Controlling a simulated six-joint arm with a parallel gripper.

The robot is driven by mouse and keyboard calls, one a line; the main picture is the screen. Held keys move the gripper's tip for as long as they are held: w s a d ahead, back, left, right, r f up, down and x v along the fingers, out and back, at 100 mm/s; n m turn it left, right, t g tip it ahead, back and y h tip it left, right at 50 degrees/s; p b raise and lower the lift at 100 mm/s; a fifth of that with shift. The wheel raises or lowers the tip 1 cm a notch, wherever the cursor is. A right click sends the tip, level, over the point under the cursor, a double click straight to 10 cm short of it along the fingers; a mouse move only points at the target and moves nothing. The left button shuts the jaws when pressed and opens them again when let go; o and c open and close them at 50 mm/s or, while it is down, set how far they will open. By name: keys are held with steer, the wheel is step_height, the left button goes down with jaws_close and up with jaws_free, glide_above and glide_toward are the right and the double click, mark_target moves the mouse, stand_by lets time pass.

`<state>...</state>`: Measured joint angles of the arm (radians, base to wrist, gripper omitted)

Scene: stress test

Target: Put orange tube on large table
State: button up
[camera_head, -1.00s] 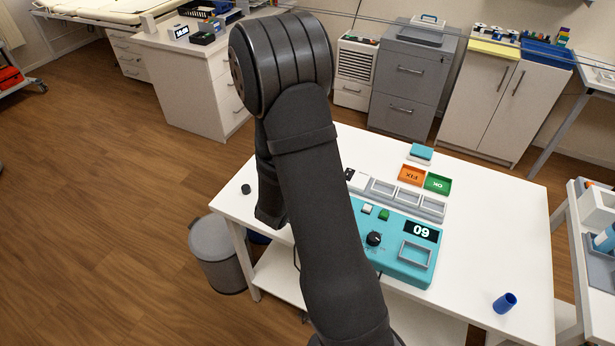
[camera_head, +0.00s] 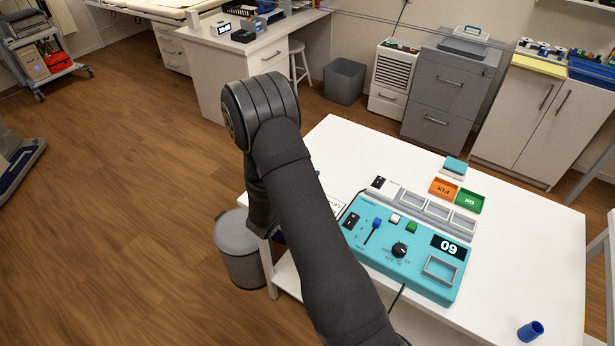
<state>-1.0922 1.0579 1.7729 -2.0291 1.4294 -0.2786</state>
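I see no orange tube in this view. A large white table (camera_head: 525,240) stands in front of me, with much of its left side hidden behind my dark arm. My arm rises from the bottom edge to a bend at upper left and folds down behind itself. My gripper does not show, so I cannot see whether it holds anything.
On the table are a teal control box (camera_head: 405,250), an orange FIX tray (camera_head: 443,188), a green OK tray (camera_head: 469,201) and a blue cup (camera_head: 530,331). A grey bin (camera_head: 240,255) stands at its left. The floor at left (camera_head: 110,230) is mostly clear.

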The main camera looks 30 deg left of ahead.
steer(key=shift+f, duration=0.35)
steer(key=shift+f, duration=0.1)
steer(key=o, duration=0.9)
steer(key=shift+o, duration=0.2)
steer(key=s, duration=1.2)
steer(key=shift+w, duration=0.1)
